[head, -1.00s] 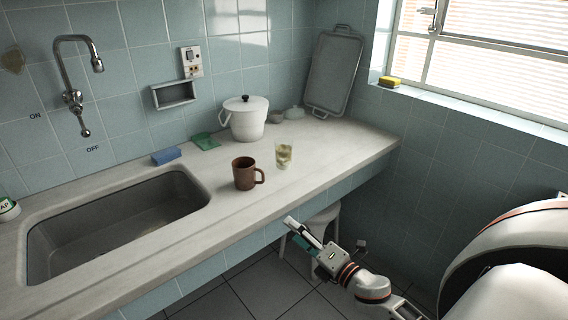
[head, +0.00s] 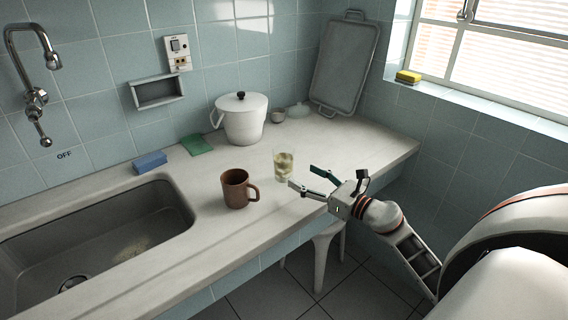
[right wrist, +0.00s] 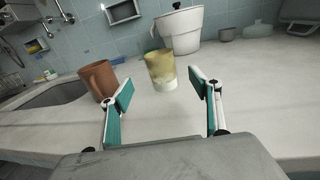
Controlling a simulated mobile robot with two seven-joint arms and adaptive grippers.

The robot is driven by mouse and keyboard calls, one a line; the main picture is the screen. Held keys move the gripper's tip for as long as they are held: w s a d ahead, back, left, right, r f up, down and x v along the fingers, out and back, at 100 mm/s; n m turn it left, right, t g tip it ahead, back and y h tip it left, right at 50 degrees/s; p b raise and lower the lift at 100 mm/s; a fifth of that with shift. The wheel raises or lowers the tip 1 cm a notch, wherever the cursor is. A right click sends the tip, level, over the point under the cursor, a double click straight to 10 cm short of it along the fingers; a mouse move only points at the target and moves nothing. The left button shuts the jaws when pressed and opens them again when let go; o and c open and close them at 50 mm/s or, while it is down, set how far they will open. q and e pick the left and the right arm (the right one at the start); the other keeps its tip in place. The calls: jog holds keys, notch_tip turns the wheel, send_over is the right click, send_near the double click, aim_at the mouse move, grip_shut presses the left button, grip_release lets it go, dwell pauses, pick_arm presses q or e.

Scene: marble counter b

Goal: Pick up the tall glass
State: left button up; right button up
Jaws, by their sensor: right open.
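The tall glass (head: 283,165) stands upright on the counter, clear with yellowish-green contents, just right of the brown mug (head: 236,189). My right gripper (head: 301,179) is open and empty at the counter's front edge, its fingers pointing toward the glass but apart from it. In the right wrist view the glass (right wrist: 161,70) stands beyond and between the two open fingertips (right wrist: 168,90). The mug (right wrist: 98,80) shows there to the left, close past the left finger. My left gripper is not in view.
A white lidded pot (head: 242,119) stands behind the glass, with a small bowl (head: 277,114) beside it. A grey tray (head: 345,64) leans in the corner. The sink (head: 96,235) lies left, near a blue sponge (head: 150,161) and green cloth (head: 197,145). The right counter end is clear.

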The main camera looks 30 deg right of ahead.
aim_at(291, 170)
jog(key=shift+x, duration=1.15)
jog(key=shift+f+x, duration=0.15)
jog(key=shift+x, duration=1.2)
jog(key=shift+f+x, duration=0.15)
jog(key=shift+x, duration=1.25)
jog(key=c, duration=1.4)
